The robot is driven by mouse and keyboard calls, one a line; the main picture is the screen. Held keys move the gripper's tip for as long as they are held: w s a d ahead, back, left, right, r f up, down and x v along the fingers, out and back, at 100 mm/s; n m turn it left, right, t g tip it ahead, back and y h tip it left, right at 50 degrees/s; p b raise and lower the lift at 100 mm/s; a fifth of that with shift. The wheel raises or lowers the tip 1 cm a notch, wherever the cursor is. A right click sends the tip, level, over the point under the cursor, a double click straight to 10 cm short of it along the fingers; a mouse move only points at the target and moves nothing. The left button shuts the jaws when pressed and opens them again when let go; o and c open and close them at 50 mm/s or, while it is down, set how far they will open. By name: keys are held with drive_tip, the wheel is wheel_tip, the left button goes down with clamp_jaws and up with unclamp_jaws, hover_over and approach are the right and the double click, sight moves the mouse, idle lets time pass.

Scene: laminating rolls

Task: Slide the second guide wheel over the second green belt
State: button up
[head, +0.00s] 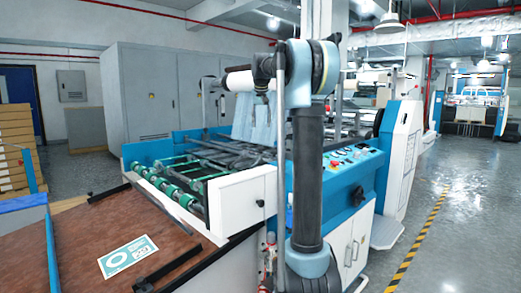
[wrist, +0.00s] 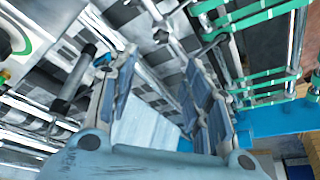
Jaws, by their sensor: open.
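In the wrist view my gripper (wrist: 160,85) has its two fingers apart, with nothing held between them. It hangs over the metal rods and frame of the laminating machine. Several green belts (wrist: 262,80) run across the upper right of the wrist view, to the right of the fingers and apart from them. In the head view the green belts (head: 185,198) lie at the machine's near left end. I cannot tell which belt is the second. A small dark fitting on a rod (wrist: 160,36) shows beyond the fingers. I cannot clearly make out the second guide wheel.
The blue and white machine frame (head: 240,198) surrounds the rods and belts. A brown table (head: 85,235) with a printed sheet (head: 128,256) stands at the near left. The control panel (head: 345,165) is to the right of my arm. The grey floor (head: 455,210) at right is open.

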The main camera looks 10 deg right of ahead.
drive_tip(key=x, duration=1.5)
drive_tip(key=shift+a, duration=0.1)
drive_tip(key=shift+c, duration=0.5)
clamp_jaws()
